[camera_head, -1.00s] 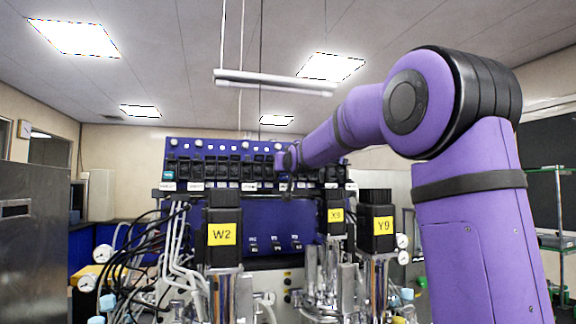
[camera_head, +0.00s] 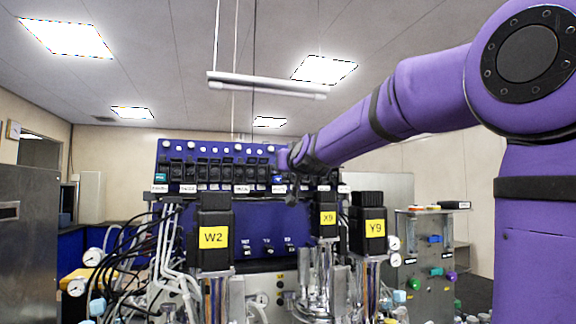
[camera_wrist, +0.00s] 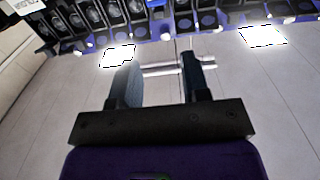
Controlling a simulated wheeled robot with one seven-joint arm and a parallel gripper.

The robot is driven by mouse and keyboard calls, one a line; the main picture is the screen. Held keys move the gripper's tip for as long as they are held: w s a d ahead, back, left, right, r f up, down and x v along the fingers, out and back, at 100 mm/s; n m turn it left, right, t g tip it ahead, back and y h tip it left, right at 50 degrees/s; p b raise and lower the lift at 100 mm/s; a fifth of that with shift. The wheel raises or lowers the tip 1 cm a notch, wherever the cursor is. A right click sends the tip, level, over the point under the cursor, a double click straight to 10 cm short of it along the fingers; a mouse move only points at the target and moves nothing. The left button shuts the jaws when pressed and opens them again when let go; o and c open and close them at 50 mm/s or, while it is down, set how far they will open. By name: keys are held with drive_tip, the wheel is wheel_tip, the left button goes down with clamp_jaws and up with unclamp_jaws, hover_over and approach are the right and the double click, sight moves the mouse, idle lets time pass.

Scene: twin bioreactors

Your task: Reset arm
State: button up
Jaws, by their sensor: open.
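My purple arm reaches in from the right in the head view and extends toward the blue control panel (camera_head: 215,150). My gripper (camera_head: 291,172) is small and dark there, in front of the panel's right part; its fingers are hard to make out. In the wrist view my gripper (camera_wrist: 158,68) shows two dark fingers standing apart with nothing between them. A row of dark panel modules (camera_wrist: 110,14) runs along the top of the wrist view, beyond the fingertips. I cannot tell the exact gap between fingertips and panel.
A steel cabinet (camera_head: 40,230) is at left. A grey panel with coloured fittings (camera_head: 428,265) stands at right, behind my arm.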

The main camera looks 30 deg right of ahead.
idle(0.3)
drive_tip(key=s+a+f+n+g+y, duration=0.1)
drive_tip(key=s+a+f+g, duration=0.3)
drive_tip(key=s+f, duration=0.5)
drive_tip(key=s+a+f+n+g+y, duration=0.1)
drive_tip(key=s+a+f+g, duration=0.3)
drive_tip(key=s+f, duration=0.6)
drive_tip(key=s+a+f+n+g+y, duration=0.1)
drive_tip(key=s+a+f+g+y, duration=0.2)
drive_tip(key=s+a+f, duration=0.4)
drive_tip(key=s+f+g, duration=0.1)
drive_tip(key=s+f, duration=0.1)
drive_tip(key=s, duration=0.5)
drive_tip(key=shift+s+f, duration=0.35)
drive_tip(key=shift+s, duration=0.05)
